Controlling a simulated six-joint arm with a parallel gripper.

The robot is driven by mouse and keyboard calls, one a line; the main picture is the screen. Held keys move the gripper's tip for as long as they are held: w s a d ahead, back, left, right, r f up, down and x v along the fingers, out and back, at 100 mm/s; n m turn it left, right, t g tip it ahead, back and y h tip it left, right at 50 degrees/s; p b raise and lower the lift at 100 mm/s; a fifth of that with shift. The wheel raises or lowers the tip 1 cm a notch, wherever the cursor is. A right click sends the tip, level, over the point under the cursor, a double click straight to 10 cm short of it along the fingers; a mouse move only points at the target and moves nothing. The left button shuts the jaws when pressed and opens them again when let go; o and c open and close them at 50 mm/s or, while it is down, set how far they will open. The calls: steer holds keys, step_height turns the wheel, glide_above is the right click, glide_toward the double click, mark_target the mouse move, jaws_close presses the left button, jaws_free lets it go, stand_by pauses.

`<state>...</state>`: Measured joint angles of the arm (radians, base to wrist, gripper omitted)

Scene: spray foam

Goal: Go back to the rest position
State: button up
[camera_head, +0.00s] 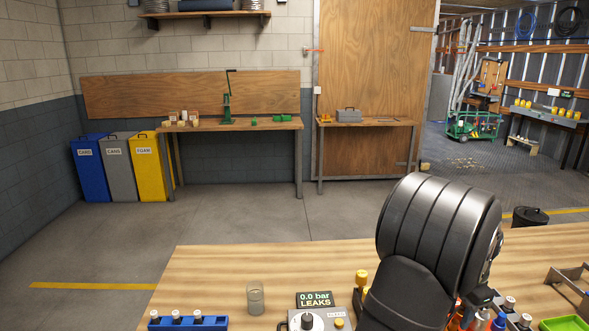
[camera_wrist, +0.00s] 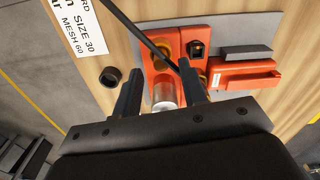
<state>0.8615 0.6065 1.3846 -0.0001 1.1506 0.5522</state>
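My gripper (camera_wrist: 160,72) shows in the wrist view with its two dark fingers apart and nothing visibly held between them. Beyond the fingers, an orange device (camera_wrist: 228,78) with a silver cylinder (camera_wrist: 163,94) sits on the wooden bench. The cylinder appears in the gap between the fingers, and I cannot tell how far below them it is. In the head view my black arm rises over the right half of the bench and hides part of it. My gripper is not visible there.
The wooden bench (camera_head: 215,275) holds a clear glass (camera_head: 255,298), a blue rack (camera_head: 188,322), a grey box with a dial (camera_head: 308,321) and a "0.0 bar LEAKS" display (camera_head: 315,299). Several small bottles stand around my arm. A black ring (camera_wrist: 110,77) and a dark cable (camera_wrist: 140,35) show in the wrist view.

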step_height(320, 180, down, 5)
steer(key=shift+r, duration=0.6)
